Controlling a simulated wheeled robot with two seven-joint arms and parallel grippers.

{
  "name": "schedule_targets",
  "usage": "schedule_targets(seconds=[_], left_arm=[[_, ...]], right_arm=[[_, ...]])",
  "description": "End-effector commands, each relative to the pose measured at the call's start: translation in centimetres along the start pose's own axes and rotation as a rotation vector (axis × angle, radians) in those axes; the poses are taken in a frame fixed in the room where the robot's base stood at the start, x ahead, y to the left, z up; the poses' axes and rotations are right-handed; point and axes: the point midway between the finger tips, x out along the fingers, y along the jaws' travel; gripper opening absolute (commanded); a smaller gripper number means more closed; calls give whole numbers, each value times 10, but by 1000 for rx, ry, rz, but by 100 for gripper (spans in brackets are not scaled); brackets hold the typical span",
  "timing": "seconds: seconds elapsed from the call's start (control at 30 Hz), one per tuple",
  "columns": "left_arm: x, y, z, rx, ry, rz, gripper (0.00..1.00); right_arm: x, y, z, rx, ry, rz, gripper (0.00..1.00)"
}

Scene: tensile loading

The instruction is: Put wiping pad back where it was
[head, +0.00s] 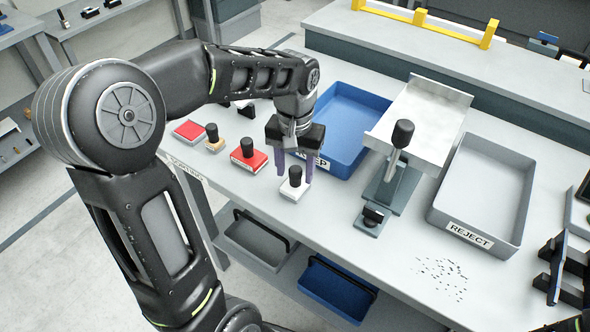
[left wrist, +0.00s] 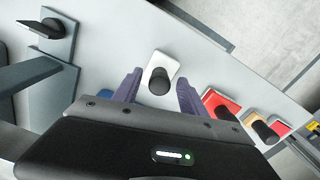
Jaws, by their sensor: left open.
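A white pad (head: 293,190) with an upright black knob sits on the table in front of the blue tray. I take it to be the wiping pad; it also shows in the left wrist view (left wrist: 163,62). My left gripper (head: 295,172) is open, pointing down over this pad. In the left wrist view, its purple fingers (left wrist: 159,92) stand on either side of the knob, with visible gaps. The pad rests on the table surface. My right gripper is not in view.
The blue tray (head: 358,96) is behind, a metal fixture (head: 420,115) and grey REJECT tray (head: 515,190) to the right. Dark specks (head: 442,275) lie at the front.

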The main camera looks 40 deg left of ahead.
Motion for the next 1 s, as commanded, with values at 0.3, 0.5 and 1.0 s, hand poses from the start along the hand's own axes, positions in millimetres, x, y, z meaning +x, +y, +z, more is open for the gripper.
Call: schedule_targets(seconds=[0.3, 0.5, 1.0], left_arm=[[-58, 1, -1, 2, 6, 1, 50], [-98, 0, 0, 1, 2, 1, 50], [-114, 0, 0, 1, 0, 0, 50]], right_arm=[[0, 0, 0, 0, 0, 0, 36], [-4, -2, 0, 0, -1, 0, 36], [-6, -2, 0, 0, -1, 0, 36]])
